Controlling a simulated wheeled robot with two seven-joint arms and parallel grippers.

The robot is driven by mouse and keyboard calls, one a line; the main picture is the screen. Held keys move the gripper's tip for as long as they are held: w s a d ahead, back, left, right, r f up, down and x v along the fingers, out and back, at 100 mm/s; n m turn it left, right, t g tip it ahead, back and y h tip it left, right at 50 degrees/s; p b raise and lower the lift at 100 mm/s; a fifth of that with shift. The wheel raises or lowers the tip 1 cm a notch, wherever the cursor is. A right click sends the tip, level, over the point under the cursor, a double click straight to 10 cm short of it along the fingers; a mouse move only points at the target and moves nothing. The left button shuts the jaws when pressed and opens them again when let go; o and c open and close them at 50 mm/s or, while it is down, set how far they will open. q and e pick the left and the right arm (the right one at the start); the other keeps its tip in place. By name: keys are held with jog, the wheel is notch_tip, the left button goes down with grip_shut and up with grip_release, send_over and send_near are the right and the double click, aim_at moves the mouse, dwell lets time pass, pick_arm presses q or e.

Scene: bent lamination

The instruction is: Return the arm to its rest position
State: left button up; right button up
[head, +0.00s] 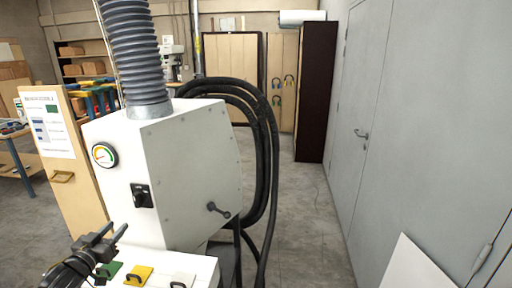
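My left gripper (117,230) is in the head view at the lower left. Its two dark fingers point up and to the right, with a small gap between their tips. I see nothing held between them. It is in front of the white machine (180,185) and above the white panel (205,268) with coloured handles. I cannot tell the exact height between them. My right arm and gripper are not in view.
The machine has a gauge (104,155), a black switch (142,196), a grey hose (133,55) and black hoses (270,150) at its right. A wooden cabinet (65,160) stands left. Bare floor (305,225) lies right, beside a grey door (360,110) and a white board (418,268).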

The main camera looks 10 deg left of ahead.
pick_arm(q)
jog(key=s+d+f+g+y, duration=0.1)
jog(key=s+d+f+g, duration=0.5)
jog(key=s+d+f, duration=0.65)
jog(key=s+d+f+m+g+h, duration=0.1)
jog(key=s+d+f+g, duration=0.3)
jog(key=s+d, duration=0.45)
jog(key=s+d+f+m+g+h, duration=0.1)
jog(key=s+d+f+g, duration=0.4)
jog(key=s, duration=0.6)
notch_tip(320, 180, down, 30)
jog(key=s+d+b, duration=0.1)
jog(key=s+b, duration=0.1)
jog(key=b, duration=0.3)
jog(key=s+a+f+g+b, duration=0.1)
jog(key=s+a+f+b, duration=0.1)
jog(key=s+f, duration=1.4)
notch_tip(320, 180, down, 2)
jog(key=shift+a+f+m+g+b, duration=0.15)
jog(key=shift+a+m+g+b, duration=0.15)
jog(key=shift+a+m+g, duration=0.1)
